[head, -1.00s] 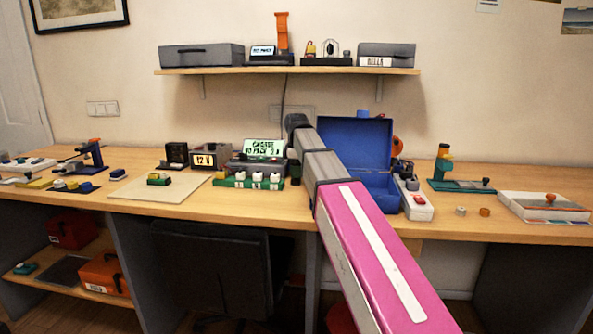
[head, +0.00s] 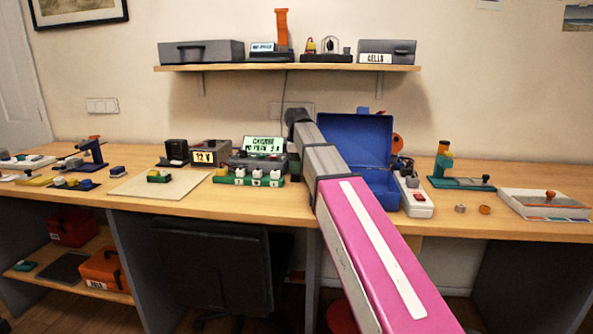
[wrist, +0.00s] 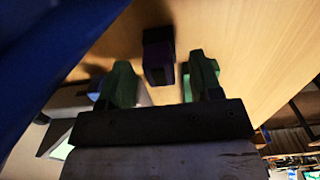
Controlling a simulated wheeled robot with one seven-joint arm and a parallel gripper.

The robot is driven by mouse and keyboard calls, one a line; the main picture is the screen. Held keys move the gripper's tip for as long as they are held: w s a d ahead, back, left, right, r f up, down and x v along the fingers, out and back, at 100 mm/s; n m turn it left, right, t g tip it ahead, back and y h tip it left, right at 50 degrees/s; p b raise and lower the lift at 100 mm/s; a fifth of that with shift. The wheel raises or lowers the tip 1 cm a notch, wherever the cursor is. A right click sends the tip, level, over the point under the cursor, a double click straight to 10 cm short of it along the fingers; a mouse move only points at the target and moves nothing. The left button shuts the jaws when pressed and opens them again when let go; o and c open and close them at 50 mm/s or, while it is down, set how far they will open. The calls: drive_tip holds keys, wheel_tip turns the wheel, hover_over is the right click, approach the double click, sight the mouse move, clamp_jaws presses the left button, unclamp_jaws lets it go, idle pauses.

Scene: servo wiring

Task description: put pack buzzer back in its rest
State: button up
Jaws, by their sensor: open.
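My gripper (wrist: 161,78) shows in the wrist view with its two green fingers apart and nothing clasped between them. A small dark block with a purplish side (wrist: 158,52) stands on the wooden desk just beyond the fingertips, roughly in line with the gap. It may be the pack buzzer, but I cannot tell for sure. In the head view my arm reaches over the desk beside the open blue case, and the gripper is hidden behind it. I cannot make out the buzzer's rest.
The open blue case (head: 357,140) stands right of my arm, with a white power strip (head: 416,203) beside it. Left are a charger with a lit screen (head: 263,145), a green rack of white-topped blocks (head: 248,181) and a pale mat (head: 150,188). A shelf (head: 230,68) hangs above.

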wheel_tip(320, 180, up, 8)
drive_tip(key=shift+r, duration=0.5)
drive_tip(key=shift+s, duration=0.1)
